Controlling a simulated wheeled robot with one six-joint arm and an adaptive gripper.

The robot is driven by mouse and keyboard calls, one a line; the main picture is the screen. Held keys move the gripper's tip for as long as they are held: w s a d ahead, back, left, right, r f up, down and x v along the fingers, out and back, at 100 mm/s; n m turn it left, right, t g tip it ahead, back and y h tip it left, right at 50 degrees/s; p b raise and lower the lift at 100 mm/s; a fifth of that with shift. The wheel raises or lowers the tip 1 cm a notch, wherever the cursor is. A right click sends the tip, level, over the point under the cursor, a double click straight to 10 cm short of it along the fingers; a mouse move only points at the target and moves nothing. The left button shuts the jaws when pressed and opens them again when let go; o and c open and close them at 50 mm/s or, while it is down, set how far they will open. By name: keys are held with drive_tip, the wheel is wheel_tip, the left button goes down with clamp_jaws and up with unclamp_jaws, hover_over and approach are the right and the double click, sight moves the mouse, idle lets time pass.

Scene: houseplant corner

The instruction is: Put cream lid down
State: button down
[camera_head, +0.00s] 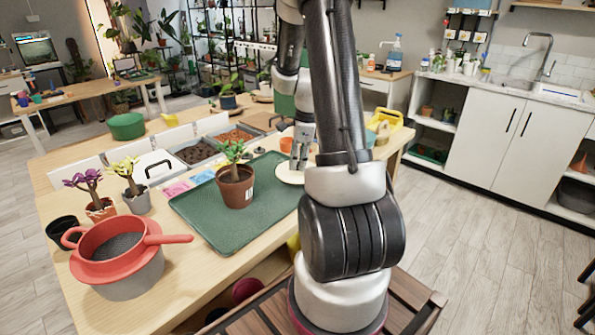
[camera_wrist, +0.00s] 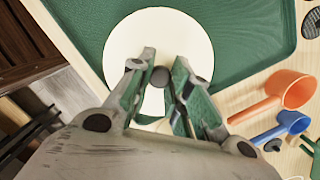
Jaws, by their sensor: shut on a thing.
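The cream lid (camera_wrist: 160,30) is a flat round disc with a small dark knob (camera_wrist: 160,77) at its middle. My gripper (camera_wrist: 164,66) is shut on the knob, with one finger on each side. In the head view my gripper (camera_head: 298,163) points down, with the lid (camera_head: 287,177) below it at the right edge of the green tray (camera_head: 250,222). The lid overlaps the tray's edge in both views. I cannot tell whether it touches the tray or hangs just above it. My arm hides part of the lid in the head view.
A potted plant (camera_head: 236,187) stands on the tray, left of the lid. A red pan (camera_head: 112,240) sits at the table's front left. Orange (camera_wrist: 290,90) and blue (camera_wrist: 292,123) scoops lie beside the tray. The tray's front part is clear.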

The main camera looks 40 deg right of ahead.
drive_tip(key=shift+f, duration=1.55)
drive_tip(key=shift+f, duration=0.1)
drive_tip(key=c, duration=1.3)
unclamp_jaws()
wheel_tip(320, 180, up, 11)
drive_tip(key=s+d, duration=0.1)
wheel_tip(320, 180, up, 5)
drive_tip(key=n, duration=0.3)
hover_over(297, 175)
drive_tip(key=shift+s+a+r+n+t+h, duration=0.4)
drive_tip(key=shift+s+a+r+n, duration=1.05)
drive_tip(key=shift+s+a+n, duration=1.75)
drive_tip(key=shift+s+a+r+n+t+h, duration=0.1)
drive_tip(key=shift+s+a+r+n+t, duration=0.55)
drive_tip(key=shift+s+a+r+n, duration=2.45)
drive_tip(key=shift+s+a+f+n+t+h, duration=0.2)
drive_tip(key=shift+s+a+n+t, duration=0.5)
drive_tip(key=shift+s+n, duration=2.8)
